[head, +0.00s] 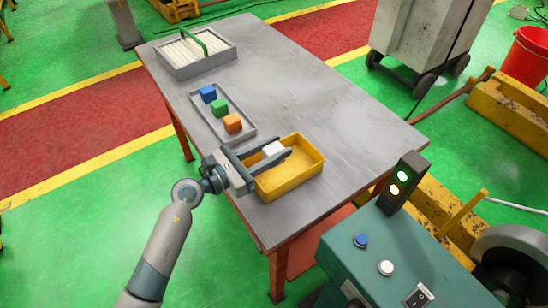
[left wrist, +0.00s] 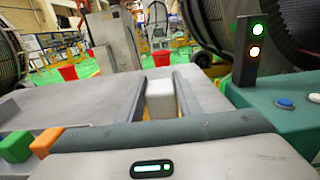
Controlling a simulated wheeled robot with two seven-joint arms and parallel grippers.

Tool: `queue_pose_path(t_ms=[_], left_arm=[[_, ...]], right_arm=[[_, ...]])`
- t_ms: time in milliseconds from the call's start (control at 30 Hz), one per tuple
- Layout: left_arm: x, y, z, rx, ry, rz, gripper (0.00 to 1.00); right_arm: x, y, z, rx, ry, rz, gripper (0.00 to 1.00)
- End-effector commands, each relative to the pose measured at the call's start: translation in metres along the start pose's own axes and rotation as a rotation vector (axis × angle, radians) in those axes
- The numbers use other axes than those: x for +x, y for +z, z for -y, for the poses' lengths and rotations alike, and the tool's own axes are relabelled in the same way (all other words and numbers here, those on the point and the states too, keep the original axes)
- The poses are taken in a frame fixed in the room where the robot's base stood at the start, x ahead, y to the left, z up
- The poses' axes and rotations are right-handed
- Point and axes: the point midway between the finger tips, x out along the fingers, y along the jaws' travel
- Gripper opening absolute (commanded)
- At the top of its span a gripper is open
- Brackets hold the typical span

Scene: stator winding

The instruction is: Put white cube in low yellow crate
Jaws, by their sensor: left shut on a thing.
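The white cube (head: 272,149) is between the fingers of my left gripper (head: 272,157), over the low yellow crate (head: 293,181). My left gripper is shut on the white cube, which also shows in the left wrist view (left wrist: 161,98). The crate stands near the table's front edge, and its floor looks empty in the part I can see. The fingers hide part of the crate's back and left side. I cannot tell the exact height of the cube above the crate floor. My right gripper is in neither view.
A grey tray (head: 243,137) beside the crate holds a blue cube (head: 208,94), a green cube (head: 220,108) and an orange cube (head: 233,123). A grey box (head: 207,68) stands at the far left. The table's right part (head: 330,100) is clear. A green control box (head: 385,255) stands in front.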

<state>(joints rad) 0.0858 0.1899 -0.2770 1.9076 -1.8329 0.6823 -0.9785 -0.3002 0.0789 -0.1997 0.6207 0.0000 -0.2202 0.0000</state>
Motion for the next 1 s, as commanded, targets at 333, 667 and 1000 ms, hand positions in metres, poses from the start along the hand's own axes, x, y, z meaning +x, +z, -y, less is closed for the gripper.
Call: queue_pose_path(t_ms=[333, 667, 1000], left_arm=[[0.0, -0.036, 0.0, -0.004, 0.002, -0.001, 0.09], [0.0, -0.038, 0.0, -0.001, 0.001, -0.001, 0.09], [0.0, -0.048, 0.0, -0.001, 0.0, -0.001, 0.09]], right_arm=[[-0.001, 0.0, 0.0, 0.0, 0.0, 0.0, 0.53], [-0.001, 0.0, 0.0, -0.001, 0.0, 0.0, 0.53], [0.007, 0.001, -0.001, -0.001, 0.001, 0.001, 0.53]])
